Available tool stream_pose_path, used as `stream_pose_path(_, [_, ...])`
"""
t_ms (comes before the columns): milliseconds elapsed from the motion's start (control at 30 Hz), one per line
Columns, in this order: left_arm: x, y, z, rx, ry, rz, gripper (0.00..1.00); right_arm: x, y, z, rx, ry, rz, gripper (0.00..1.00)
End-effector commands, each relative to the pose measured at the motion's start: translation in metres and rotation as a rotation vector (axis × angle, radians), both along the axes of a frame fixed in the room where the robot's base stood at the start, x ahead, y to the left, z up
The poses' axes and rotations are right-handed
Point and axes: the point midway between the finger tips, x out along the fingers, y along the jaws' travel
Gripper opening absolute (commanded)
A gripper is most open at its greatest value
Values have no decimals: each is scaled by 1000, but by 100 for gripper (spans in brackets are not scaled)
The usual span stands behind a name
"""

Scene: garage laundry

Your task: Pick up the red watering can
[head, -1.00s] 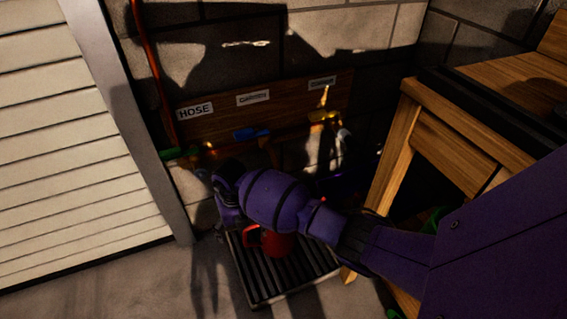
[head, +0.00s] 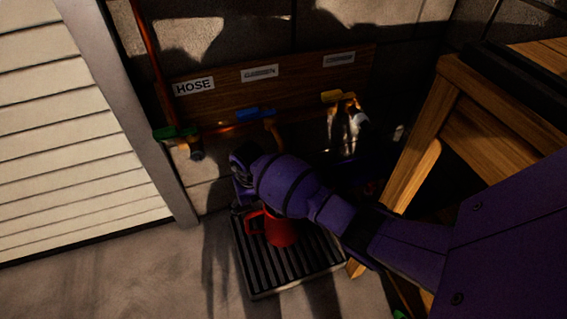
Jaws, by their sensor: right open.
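The red watering can (head: 281,232) stands on the dark slatted drain grate (head: 290,272) below the taps, with its handle toward the left. My purple right arm reaches in from the right and passes above the can, hiding its top. My right gripper (head: 240,208) is at the arm's far left end, beside the can's upper left side; its fingers are dark and partly hidden. It is open, and I cannot tell whether it touches the handle. My left gripper is not in view.
Taps with green (head: 175,133), blue (head: 254,113) and yellow (head: 331,96) handles are on a wooden board (head: 220,109) labelled HOSE at left, close behind my right gripper. A wooden workbench (head: 417,177) stands at right. A slatted shutter (head: 75,130) is at left.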

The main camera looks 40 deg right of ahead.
Motion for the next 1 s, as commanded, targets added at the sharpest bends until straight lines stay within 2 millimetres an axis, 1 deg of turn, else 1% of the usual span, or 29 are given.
stream_pose_path(33, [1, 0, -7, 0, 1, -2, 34, -1, 1, -13, 2, 4, -2, 86])
stream_pose_path(100, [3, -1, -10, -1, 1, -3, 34, 0, 1, -20, 2, 2, -1, 86])
stream_pose_path(167, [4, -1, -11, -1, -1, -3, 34, 0, 0, -22, 0, 0, 0, 86])
stream_pose_path(333, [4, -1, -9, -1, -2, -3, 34, 0, 0, -20, -1, -2, 0, 86])
stream_pose_path(367, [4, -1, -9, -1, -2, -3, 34, 0, 0, -20, -1, -2, 0, 85])
stream_pose_path(900, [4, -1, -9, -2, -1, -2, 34, 0, 1, -20, 2, -1, 1, 14])
stream_pose_path(967, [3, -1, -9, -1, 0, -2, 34, 0, 1, -20, 2, -1, 1, 6])
stream_pose_path(1000, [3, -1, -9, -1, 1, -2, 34, 2, 1, -18, 1, -5, 1, 5])
